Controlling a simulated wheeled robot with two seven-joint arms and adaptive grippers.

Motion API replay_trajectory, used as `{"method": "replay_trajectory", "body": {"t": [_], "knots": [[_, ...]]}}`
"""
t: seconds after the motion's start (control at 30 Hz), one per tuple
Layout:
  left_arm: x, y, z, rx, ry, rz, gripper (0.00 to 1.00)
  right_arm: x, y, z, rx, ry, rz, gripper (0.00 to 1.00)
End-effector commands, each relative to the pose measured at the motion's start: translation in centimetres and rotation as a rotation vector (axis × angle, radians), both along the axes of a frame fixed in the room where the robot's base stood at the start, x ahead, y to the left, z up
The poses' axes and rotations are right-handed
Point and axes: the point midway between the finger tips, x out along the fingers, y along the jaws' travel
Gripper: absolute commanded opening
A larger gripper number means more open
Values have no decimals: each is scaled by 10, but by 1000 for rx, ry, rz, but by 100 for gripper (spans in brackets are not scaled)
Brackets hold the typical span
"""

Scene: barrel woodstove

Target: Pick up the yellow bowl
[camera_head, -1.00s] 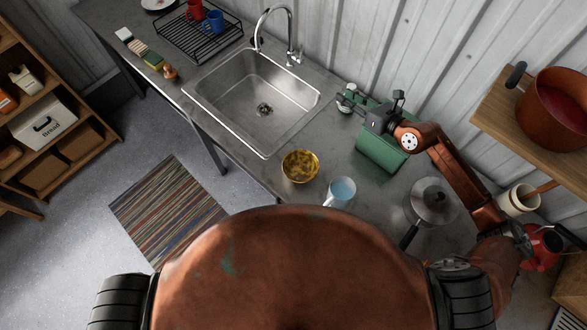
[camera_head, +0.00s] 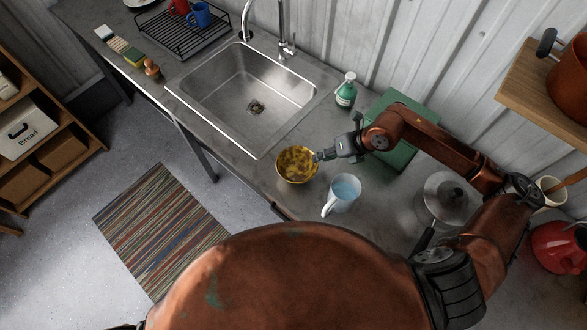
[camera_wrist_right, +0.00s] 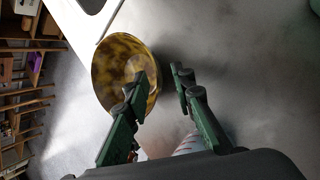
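My right gripper (camera_head: 322,156) is at the bowl's right rim. In the right wrist view the two green fingers of the gripper (camera_wrist_right: 158,88) are spread apart. One finger reaches over the inside of the bowl (camera_wrist_right: 112,68) and the other is outside it, so the rim lies between them. I cannot tell whether either finger touches the rim. My left gripper is not in view.
A light blue mug (camera_head: 342,192) stands close to the right of the bowl, below my right gripper. The sink (camera_head: 230,112) is behind.

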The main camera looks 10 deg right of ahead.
Motion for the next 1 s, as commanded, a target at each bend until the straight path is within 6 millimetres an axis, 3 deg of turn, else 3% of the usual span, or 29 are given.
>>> {"method": "replay_trajectory", "body": {"t": [0.37, 0.67, 1.0], "knots": [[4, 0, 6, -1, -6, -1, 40, 12, 29, -37, 3, -2, 3, 23], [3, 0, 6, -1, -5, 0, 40, 13, 31, -41, 2, -3, 4, 22], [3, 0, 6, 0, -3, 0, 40, 13, 31, -41, 2, -3, 4, 0]]}}
